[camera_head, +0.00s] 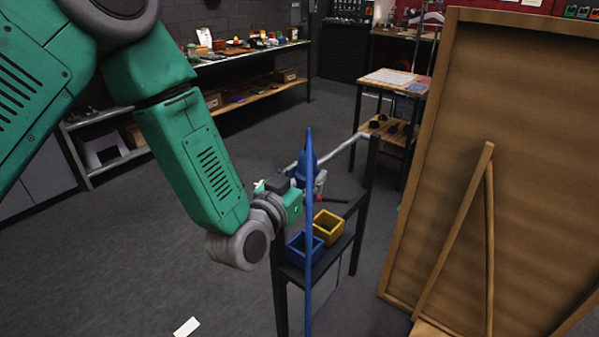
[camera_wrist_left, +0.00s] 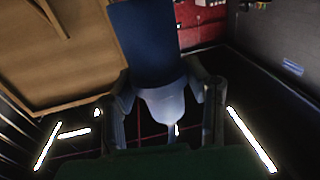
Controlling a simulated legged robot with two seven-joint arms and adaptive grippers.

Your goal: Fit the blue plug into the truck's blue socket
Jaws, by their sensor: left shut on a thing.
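My left gripper (camera_head: 309,188) is shut on the blue plug (camera_head: 306,163), held upright above the dark truck. In the left wrist view the plug (camera_wrist_left: 165,102) sits between my two fingers, its pale blue body below a wide dark blue part. A blue cable (camera_head: 309,290) runs vertically past the plug in the head view and crosses in front of the truck. The blue socket (camera_head: 297,247) is an open square box on the truck's top (camera_head: 343,240), below and slightly left of the plug, apart from it. My right gripper is not in view.
A yellow square socket (camera_head: 328,226) sits beside the blue one. The truck has a grey handle rail (camera_head: 347,146) at its far end. A large wooden board (camera_head: 520,150) leans on a prop at the right. Shelves (camera_head: 250,95) line the back wall.

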